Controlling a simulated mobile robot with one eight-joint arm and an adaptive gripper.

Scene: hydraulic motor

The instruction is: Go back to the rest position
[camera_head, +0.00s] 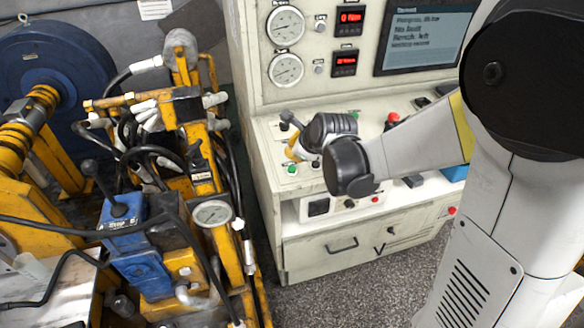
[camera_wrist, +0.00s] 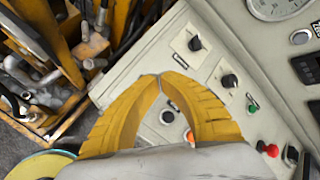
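My gripper (camera_wrist: 165,76) has two yellow fingers whose tips meet, with nothing visible held between them. Panel controls show through the gap behind the tips. In the head view, my gripper (camera_head: 291,152) is small and partly hidden by the wrist, just over the left part of the control desk. My arm reaches in from the right. The sloped control desk (camera_wrist: 130,82) carries black knobs (camera_wrist: 195,43), green buttons and a red button (camera_wrist: 268,149). I cannot tell whether the fingertips touch the panel.
The cream console (camera_head: 270,222) has gauges (camera_head: 286,70), red displays (camera_head: 350,20) and a screen (camera_head: 425,38). On the left stands a yellow and blue hydraulic rig (camera_head: 135,240) with hoses, a lever and a gauge (camera_head: 212,213). Grey floor (camera_head: 330,285) is open in front of the console.

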